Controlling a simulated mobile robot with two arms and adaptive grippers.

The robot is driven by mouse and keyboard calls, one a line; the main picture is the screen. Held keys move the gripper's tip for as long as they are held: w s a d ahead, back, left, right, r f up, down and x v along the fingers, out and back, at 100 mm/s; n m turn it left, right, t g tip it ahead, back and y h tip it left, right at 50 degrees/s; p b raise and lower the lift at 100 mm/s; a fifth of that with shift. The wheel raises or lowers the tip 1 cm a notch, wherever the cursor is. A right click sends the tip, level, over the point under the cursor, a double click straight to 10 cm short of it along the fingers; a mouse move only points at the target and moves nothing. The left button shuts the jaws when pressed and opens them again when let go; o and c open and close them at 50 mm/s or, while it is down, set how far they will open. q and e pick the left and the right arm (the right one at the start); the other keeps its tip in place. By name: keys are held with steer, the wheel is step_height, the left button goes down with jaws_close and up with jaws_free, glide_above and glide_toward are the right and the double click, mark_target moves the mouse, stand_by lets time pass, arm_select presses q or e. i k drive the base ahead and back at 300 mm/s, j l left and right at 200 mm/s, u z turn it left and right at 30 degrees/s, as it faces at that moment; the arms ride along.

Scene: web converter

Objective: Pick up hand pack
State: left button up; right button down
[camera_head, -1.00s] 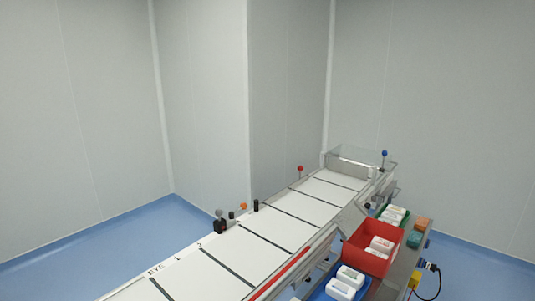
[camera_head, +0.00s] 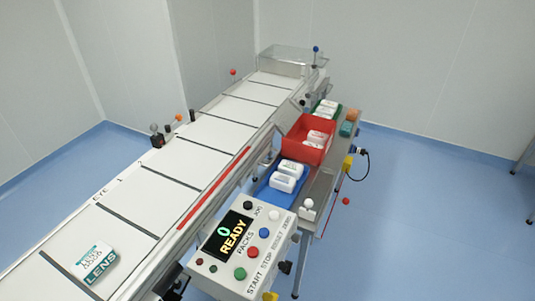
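A small white and green pack marked "LENS" (camera_head: 94,262) lies flat on the white conveyor belt (camera_head: 150,195) at the lower left of the head view. White packs (camera_head: 287,176) lie in a blue tray (camera_head: 264,190) beside the conveyor. More white and pink packs (camera_head: 316,139) lie in a red bin (camera_head: 303,153), and others (camera_head: 326,107) in a green tray (camera_head: 338,110) farther back. I cannot tell which of these is the hand pack. Neither of my grippers shows in the head view.
A control box (camera_head: 246,250) with a "0 READY" display and several coloured buttons stands in front of the trays. A clear cover (camera_head: 290,58) is at the conveyor's far end. Blue floor (camera_head: 430,220) is open to the right.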

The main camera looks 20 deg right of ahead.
mark_target(286, 183)
steer(key=i+l+u, duration=0.1)
steer(key=l+u, duration=0.15)
steer(key=u, duration=0.15)
steer(key=l+u, duration=0.25)
steer(key=u, duration=0.15)
steer(key=l+u, duration=0.15)
steer(key=l, duration=0.7)
steer(key=l+u, duration=0.15)
steer(key=l, duration=0.7)
steer(key=k+l+u, duration=0.2)
steer(key=l, duration=0.6)
steer(key=i, duration=0.1)
